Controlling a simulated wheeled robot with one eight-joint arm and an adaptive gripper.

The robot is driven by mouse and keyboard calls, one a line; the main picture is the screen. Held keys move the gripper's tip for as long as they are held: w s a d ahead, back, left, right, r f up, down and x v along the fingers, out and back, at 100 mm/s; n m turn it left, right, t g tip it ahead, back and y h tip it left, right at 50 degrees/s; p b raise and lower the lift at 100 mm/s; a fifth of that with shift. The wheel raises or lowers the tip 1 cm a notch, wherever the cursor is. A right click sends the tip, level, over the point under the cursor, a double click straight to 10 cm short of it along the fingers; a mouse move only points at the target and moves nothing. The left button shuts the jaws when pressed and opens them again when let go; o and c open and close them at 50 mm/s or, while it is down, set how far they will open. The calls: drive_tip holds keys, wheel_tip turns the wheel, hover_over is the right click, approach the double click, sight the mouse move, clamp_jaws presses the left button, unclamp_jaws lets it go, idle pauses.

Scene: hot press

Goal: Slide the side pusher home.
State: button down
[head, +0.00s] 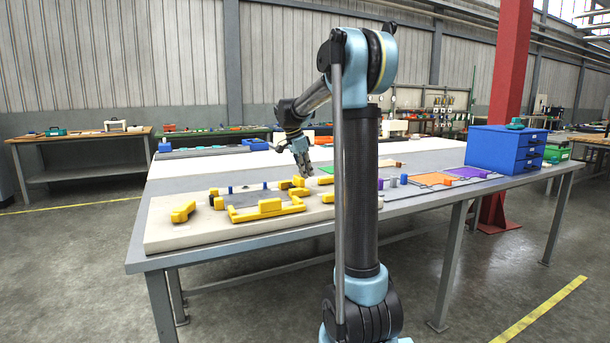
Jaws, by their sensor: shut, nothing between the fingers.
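A pale press base plate (170,235) lies on the near left part of the table. It carries a grey bed (248,199) with a yellow bracket-shaped piece (268,209) along its front. A yellow piece (183,211) sits apart at the left end, and a smaller yellow block (217,200) is left of the bed. Other yellow blocks (298,183) stand at the bed's back right. I cannot tell which yellow part is the side pusher. My gripper (308,174) is shut and empty, pointing down just above and right of these back-right blocks; contact cannot be told.
Several blue pins stand around the bed, one at its left (230,190). My arm's column hides part of the table. To the right are an orange mat (433,179) and a blue drawer cabinet (506,149). The rear white tabletop (200,163) is mostly clear.

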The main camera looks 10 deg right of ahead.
drive_tip(key=d, duration=0.1)
drive_tip(key=w+d, duration=0.1)
drive_tip(key=d, duration=0.1)
drive_tip(key=shift+d, duration=0.15)
drive_tip(key=w+v, duration=0.1)
drive_tip(key=v, duration=0.8)
drive_tip(key=s+d+f+n+y, duration=0.1)
drive_tip(key=s+n, duration=0.1)
drive_tip(key=s, duration=0.5)
drive_tip(key=s+d+f+n, duration=0.1)
drive_tip(key=s+f+n, duration=0.1)
drive_tip(key=s, duration=0.4)
drive_tip(key=s+f+n+y, duration=0.1)
drive_tip(key=s+f+n, duration=0.4)
drive_tip(key=s+f, duration=0.8)
drive_tip(key=s+f+n+t+y, duration=0.1)
drive_tip(key=s+f+n, duration=0.4)
drive_tip(key=s+f, duration=0.8)
drive_tip(key=s+d, duration=0.1)
drive_tip(key=s, duration=0.3)
drive_tip(key=shift+s+n+y, duration=0.3)
drive_tip(key=shift+w+f, duration=0.15)
drive_tip(key=shift+w, duration=0.3)
